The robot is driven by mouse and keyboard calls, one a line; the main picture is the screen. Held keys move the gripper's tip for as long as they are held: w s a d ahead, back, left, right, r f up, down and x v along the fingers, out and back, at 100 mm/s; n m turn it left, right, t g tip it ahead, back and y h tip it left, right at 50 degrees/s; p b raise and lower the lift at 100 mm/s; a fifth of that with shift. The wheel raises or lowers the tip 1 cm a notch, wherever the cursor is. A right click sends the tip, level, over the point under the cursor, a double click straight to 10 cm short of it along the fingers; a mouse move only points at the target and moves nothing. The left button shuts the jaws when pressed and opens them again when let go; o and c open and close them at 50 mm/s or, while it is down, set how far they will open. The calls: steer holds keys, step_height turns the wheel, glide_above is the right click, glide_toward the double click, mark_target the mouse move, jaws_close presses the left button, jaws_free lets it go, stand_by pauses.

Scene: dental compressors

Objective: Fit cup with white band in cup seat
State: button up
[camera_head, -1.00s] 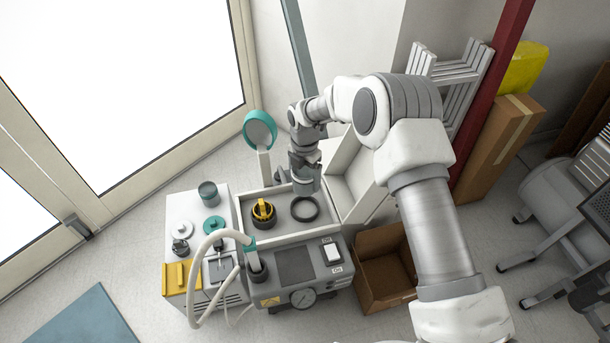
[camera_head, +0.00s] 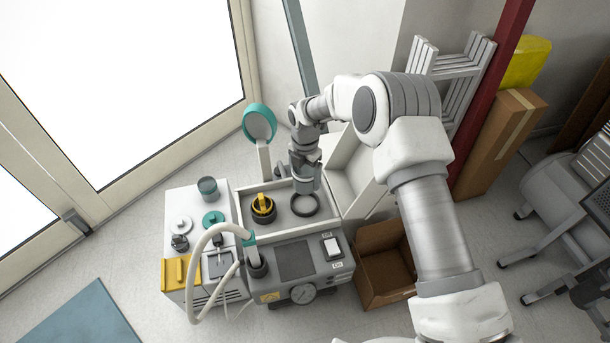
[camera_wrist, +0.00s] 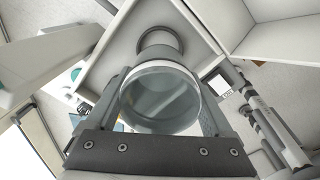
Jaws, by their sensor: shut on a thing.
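The cup (camera_head: 306,182) is a clear, greyish cylinder held in my gripper (camera_head: 305,168). In the wrist view the cup (camera_wrist: 160,100) fills the middle, with a pale band around its far end. The fingers of my gripper (camera_wrist: 164,92) close on it from both sides. The cup seat, a dark ring (camera_head: 303,216), lies in the white-walled tray of the machine. In the head view the cup's lower end overlaps the ring's back part. In the wrist view the ring (camera_wrist: 160,30) shows beyond the cup, partly hidden by it. I cannot tell whether they touch.
A black-and-yellow part (camera_head: 262,208) stands left of the ring in the tray. A raised teal-rimmed round piece (camera_head: 260,123) stands behind. The open white lid (camera_head: 358,187) is at the right. A hose (camera_head: 205,250) arches in front; a cardboard box (camera_head: 388,268) stands at the right.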

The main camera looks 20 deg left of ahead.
steer(key=shift+f+b, duration=1.95)
steer(key=shift+f, duration=1.05)
steer(key=shift+f, duration=2.05)
